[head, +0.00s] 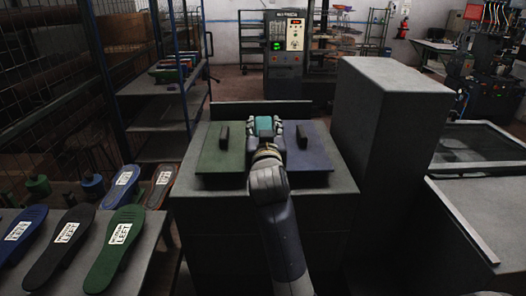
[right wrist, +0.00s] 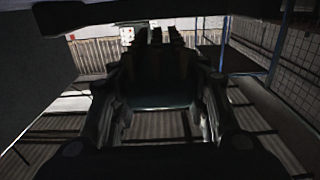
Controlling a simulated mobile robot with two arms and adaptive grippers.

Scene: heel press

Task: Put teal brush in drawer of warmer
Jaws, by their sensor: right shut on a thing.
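My right gripper (head: 264,128) reaches forward from the bottom of the head view and is shut on the teal brush (head: 264,122). The gripper covers much of the brush. In the right wrist view the brush (right wrist: 160,98) is dark between the two fingers, with dark tufts towards the top. Brush and gripper appear over or just behind the top of a grey cabinet (head: 340,197), between a green panel (head: 222,158) and a blue panel (head: 305,160), each with a dark handle. I cannot tell whether this cabinet is the warmer. No open drawer is clear. My left gripper is not in view.
A tall grey block (head: 385,130) stands close on the right. Several insoles, among them a green one (head: 125,250), lie on a bench at the left. A metal shelf rack (head: 165,95) stands behind them. A machine with a control panel (head: 285,50) is at the back.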

